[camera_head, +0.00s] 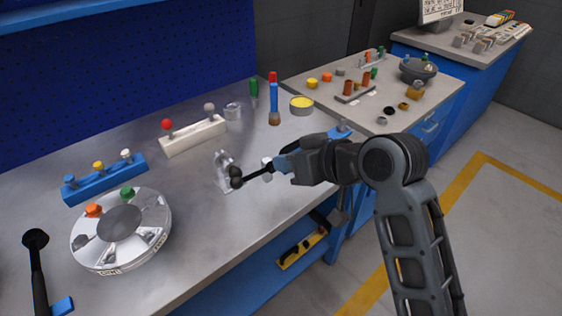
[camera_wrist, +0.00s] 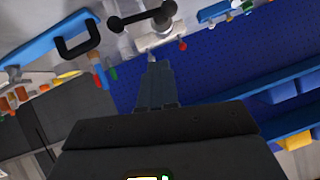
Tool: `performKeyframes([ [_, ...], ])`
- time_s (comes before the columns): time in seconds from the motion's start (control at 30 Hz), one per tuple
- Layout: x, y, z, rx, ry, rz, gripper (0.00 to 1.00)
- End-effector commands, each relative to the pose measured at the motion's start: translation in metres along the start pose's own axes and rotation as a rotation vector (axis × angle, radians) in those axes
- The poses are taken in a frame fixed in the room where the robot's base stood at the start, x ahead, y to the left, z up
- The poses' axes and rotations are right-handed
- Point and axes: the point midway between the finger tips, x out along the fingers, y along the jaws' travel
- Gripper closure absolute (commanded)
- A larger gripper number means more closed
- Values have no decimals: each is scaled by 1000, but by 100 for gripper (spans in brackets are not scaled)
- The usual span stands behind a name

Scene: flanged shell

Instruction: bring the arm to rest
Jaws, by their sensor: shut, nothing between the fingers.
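My gripper (camera_head: 272,172) is held above the metal workbench (camera_head: 190,240), pointing left in the head view. In the wrist view its fingers (camera_wrist: 155,68) are together with nothing between them. A black rod with rounded ends (camera_wrist: 143,19) shows beyond the fingertips. In the head view a dark round end (camera_head: 236,171) shows beside a small silver fixture (camera_head: 222,158); I cannot tell whether anything touches it. A blue bar (camera_head: 340,131) is partly hidden behind my gripper.
A round flanged shell (camera_head: 155,222) stands front left. A blue block with knobs (camera_head: 105,182) and a white block (camera_head: 193,136) are behind it. A side table (camera_head: 440,95) with several small parts is at right. The blue pegboard (camera_head: 120,75) stands behind. Open floor (camera_head: 500,240) lies right.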

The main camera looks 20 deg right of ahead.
Motion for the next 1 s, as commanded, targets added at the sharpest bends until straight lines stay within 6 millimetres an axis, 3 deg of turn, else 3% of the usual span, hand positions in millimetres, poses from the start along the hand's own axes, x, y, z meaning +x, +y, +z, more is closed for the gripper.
performKeyframes([
  [0.4,0,0,0,1,0,0,100],
  [0.53,0,0,13,14,5,11,100],
  [0.77,-15,-1,81,79,57,93,100],
  [1.0,-56,-5,153,114,126,203,100],
])
